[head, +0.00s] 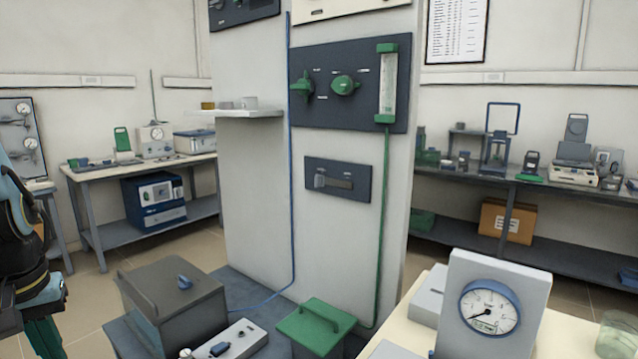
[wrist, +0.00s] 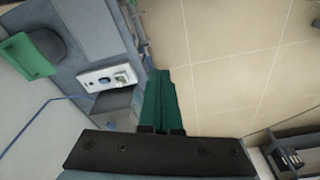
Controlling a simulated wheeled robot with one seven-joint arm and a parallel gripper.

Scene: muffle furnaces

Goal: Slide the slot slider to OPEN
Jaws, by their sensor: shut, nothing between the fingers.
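The slot slider is a small grey knob (head: 320,181) at the left end of a horizontal slot in a dark blue panel (head: 362,190) on the front of the white pillar. The lettering on this panel is too small to read. My gripper (head: 44,340) is at the lower left edge of the head view, well left of the panel and lower in the picture, pointing down and partly cut off. In the wrist view its green fingers (wrist: 158,78) are together and empty, over the tiled floor. The slider does not show in the wrist view.
Above the slot panel is a larger panel (head: 315,115) with green knobs and a flow tube. A blue tube (head: 291,200) and a green tube (head: 382,220) hang on either side. Below stand a grey box (head: 190,310), a green-lidded box (head: 315,330) and a gauge (head: 490,305).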

